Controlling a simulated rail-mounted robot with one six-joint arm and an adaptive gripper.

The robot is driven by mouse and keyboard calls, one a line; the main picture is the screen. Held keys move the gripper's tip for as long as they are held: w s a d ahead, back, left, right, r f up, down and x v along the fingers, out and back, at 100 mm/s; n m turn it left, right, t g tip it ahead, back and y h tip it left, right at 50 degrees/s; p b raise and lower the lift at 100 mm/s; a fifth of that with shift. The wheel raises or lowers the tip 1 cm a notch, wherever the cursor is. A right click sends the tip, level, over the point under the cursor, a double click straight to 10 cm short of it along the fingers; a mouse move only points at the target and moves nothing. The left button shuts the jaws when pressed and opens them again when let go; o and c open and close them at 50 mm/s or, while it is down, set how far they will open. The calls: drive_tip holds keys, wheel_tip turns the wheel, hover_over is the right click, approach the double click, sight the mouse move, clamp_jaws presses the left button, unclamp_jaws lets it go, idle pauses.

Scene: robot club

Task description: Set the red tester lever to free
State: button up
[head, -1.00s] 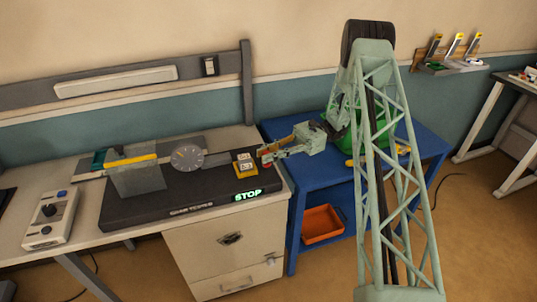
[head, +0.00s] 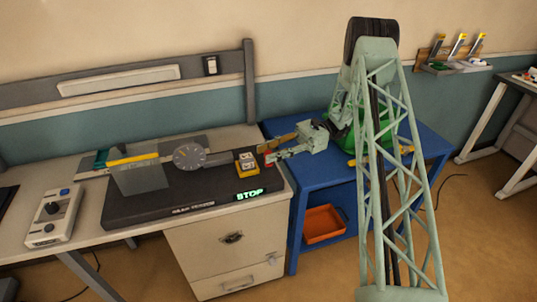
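The dark tester (head: 190,199) lies on the bench, with a round grey dial (head: 187,156), a clear guard with a yellow top edge (head: 140,178) and a small yellow-framed block (head: 246,164). Contact with the lever cannot be made out.
A control box with a black knob (head: 50,217) stands on the bench at left. A blue table (head: 430,150) stands right of the bench, with an orange bin (head: 323,224) on its lower shelf. A rack of tools (head: 455,55) is on the wall. The floor at right is mostly clear.

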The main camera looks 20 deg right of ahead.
sight(269, 152)
drive_tip(key=shift+r, duration=4.7)
drive_tip(key=shift+c, duration=0.9)
